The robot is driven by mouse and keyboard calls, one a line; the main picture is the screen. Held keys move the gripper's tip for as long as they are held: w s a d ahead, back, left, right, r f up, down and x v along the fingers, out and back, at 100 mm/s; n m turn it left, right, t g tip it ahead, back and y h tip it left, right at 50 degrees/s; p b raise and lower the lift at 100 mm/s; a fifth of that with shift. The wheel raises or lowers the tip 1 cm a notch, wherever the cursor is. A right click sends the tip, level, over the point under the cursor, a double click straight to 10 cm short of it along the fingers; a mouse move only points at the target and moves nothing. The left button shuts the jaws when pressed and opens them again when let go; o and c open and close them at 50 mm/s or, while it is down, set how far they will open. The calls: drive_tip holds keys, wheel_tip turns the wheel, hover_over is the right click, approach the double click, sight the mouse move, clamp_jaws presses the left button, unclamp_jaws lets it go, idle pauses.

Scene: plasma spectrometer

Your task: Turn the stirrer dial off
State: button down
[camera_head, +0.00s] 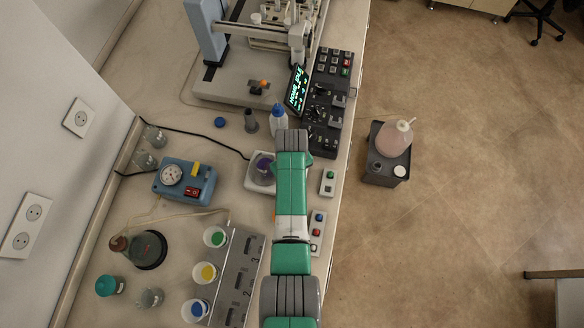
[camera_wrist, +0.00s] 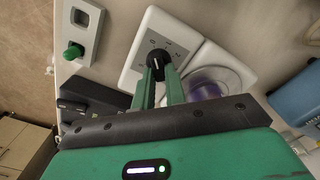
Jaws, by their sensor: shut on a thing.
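The stirrer is a white plate device; its panel with marks around the dial (camera_wrist: 155,58) shows in the wrist view (camera_wrist: 160,25). The dial is a black knob with a white pointer line. My gripper (camera_wrist: 158,72) has its two green fingers at the dial, one on each side, shut on it. A flask with purple liquid (camera_wrist: 205,88) stands on the stirrer plate, blurred. In the head view the stirrer (camera_head: 253,182) is partly covered by my green arm, and the dial and fingertips are hidden there.
A small box with a green button (camera_wrist: 74,50) lies close to the stirrer; it shows in the head view (camera_head: 328,182) too. A blue gauge box (camera_head: 184,182) stands to the left. A squeeze bottle (camera_head: 278,120) and black control panel (camera_head: 327,103) are behind.

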drive_tip(key=shift+n, duration=0.5)
drive_tip(key=c, duration=1.4)
unclamp_jaws()
drive_tip(key=shift+c, duration=0.2)
wheel_tip(320, 180, up, 8)
drive_tip(key=shift+f+p, duration=0.1)
drive_tip(key=shift+p, duration=0.4)
